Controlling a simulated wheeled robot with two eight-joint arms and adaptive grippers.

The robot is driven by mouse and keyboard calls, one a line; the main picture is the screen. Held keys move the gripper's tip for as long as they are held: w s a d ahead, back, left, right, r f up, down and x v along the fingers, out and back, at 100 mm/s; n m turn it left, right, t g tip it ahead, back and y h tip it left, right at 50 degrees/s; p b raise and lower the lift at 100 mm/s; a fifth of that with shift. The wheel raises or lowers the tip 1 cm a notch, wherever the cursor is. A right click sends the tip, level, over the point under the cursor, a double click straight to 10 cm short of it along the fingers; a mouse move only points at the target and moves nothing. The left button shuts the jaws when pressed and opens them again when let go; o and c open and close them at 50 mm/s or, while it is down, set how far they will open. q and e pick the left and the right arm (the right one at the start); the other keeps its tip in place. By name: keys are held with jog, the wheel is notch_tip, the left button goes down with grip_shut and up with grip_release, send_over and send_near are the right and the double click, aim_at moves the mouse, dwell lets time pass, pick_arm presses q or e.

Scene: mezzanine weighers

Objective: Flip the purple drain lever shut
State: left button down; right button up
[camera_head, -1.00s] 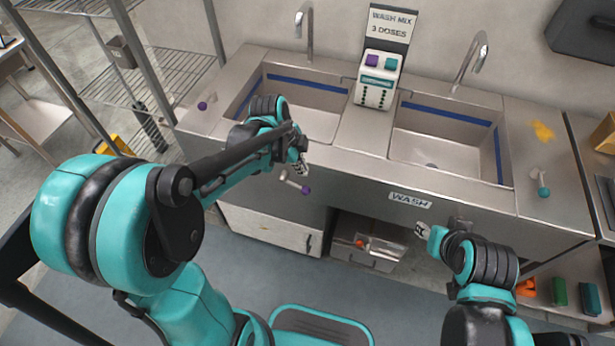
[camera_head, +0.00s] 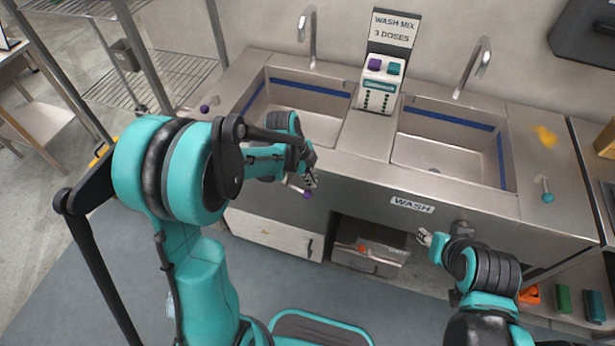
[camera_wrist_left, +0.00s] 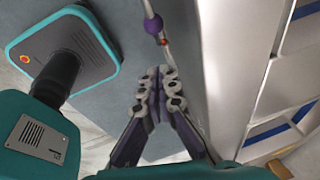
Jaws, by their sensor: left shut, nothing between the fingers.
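The purple drain lever (camera_head: 306,194) is a short pale rod with a purple ball end, sticking out from the sink's front panel below the left basin. Its ball also shows in the left wrist view (camera_wrist_left: 153,26), just beyond my fingertips. My left gripper (camera_head: 311,179) is at the lever, partly covering its rod in the head view. In the left wrist view its fingers (camera_wrist_left: 158,76) are together and empty, with a small gap to the ball. My right gripper (camera_head: 425,238) is low in front of the right basin; its finger opening is too small to tell.
Another purple knob (camera_head: 204,109) stands on the counter at left, and a teal lever (camera_head: 547,190) at right. A dispenser (camera_head: 380,84) stands between the two basins. The floor in front is clear.

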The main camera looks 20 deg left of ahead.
aim_at(309, 195)
pick_arm(q)
jog(key=f+b, duration=0.1)
jog(key=f, duration=0.1)
jog(key=w+f, duration=0.1)
jog(key=f, duration=0.2)
jog(key=a+f+b, duration=0.1)
jog(key=f, duration=0.1)
jog(key=shift+w+f+b, duration=0.2)
jog(key=shift+f+b, duration=0.05)
jog(key=shift+b, duration=0.1)
